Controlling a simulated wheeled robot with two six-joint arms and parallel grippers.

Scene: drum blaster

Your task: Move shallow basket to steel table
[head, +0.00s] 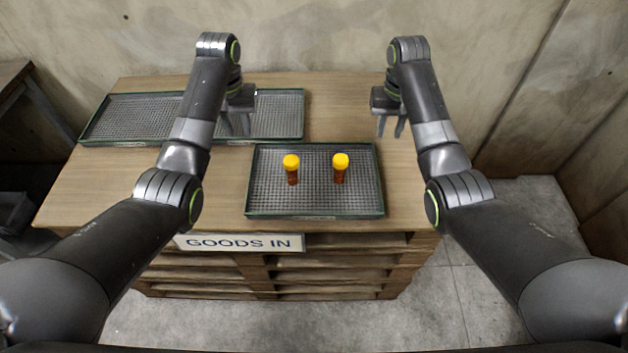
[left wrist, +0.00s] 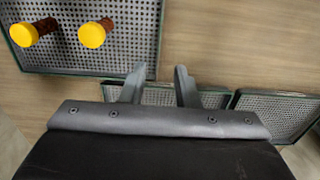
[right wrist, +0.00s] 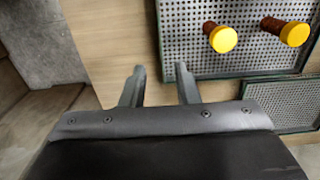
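A shallow basket (head: 316,190) with a grey mesh floor and dark green rim lies near the front of a wooden pallet top. Two amber bottles with yellow caps, one left (head: 292,169) and one right (head: 340,168), stand upright in it. Part of this basket also shows in the left wrist view (left wrist: 120,50) and the right wrist view (right wrist: 180,40). My left gripper (head: 240,124) is open and empty, over the empty baskets behind it. My right gripper (head: 391,129) is open and empty, beyond the basket's back right corner.
Empty mesh baskets (head: 280,115) lie along the back left, partly hidden by my left arm. A "GOODS IN" sign (head: 240,242) hangs on the pallet stack's front. A dark table (head: 14,72) is cut off at the left edge. Concrete walls (head: 310,35) stand behind.

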